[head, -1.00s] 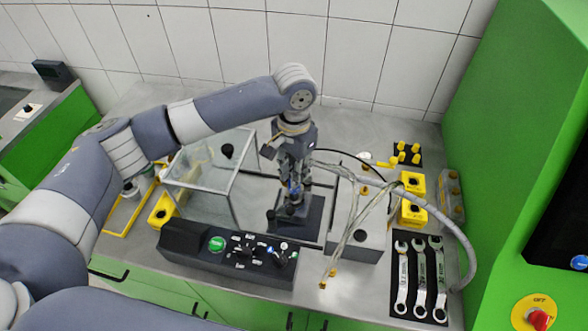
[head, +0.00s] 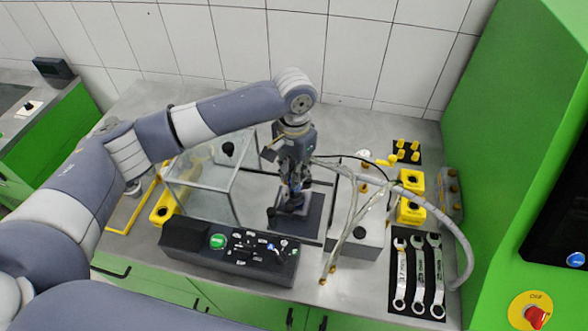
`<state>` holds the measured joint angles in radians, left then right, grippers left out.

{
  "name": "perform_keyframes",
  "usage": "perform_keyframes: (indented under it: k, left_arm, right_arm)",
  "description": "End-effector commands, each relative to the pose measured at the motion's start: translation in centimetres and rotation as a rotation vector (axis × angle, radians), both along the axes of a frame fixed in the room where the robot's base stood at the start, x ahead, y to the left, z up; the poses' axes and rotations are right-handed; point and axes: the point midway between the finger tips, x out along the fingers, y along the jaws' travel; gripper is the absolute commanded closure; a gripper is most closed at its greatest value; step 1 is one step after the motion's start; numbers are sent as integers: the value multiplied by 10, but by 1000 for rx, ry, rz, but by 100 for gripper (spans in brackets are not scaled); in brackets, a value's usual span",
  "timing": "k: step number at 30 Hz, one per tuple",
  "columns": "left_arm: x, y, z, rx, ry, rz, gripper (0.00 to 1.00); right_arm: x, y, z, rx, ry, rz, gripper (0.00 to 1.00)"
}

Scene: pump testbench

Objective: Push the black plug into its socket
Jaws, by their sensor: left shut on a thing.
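My left gripper (head: 292,203) points straight down over a dark base plate (head: 312,226) in the middle of the bench. It is shut on a small dark thing, which I take to be the black plug; the fingers hide most of it. A black cable runs from behind the gripper to the right. The socket cannot be made out beneath the gripper. I cannot tell whether the plug touches it. My right gripper is not in view.
A black control panel (head: 200,256) stands in front of the plate and a glass tank (head: 205,200) to the left. A grey box (head: 368,240) with hoses stands close on the right. Wrenches (head: 419,275) and yellow holders (head: 411,210) lie further right.

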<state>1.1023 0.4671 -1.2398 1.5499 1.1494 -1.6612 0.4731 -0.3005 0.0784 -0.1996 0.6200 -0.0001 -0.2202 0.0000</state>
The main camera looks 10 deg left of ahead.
Motion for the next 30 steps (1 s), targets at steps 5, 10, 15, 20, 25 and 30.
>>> perform_keyframes:
  k: [5,10,15,20,25,30]
  left_arm:
    - [0,0,-1,0,0,0,100]
    - [0,0,-2,0,-1,-1,100]
    - [0,0,-2,0,0,0,100]
    - [0,0,-3,0,1,0,100]
    - [-1,0,-5,0,1,0,100]
    - [-1,0,-7,0,2,0,100]
  right_arm:
    - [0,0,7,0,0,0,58]
    - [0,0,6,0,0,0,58]
    - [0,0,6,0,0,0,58]
    - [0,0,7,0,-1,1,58]
    - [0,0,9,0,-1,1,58]
    - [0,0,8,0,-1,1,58]
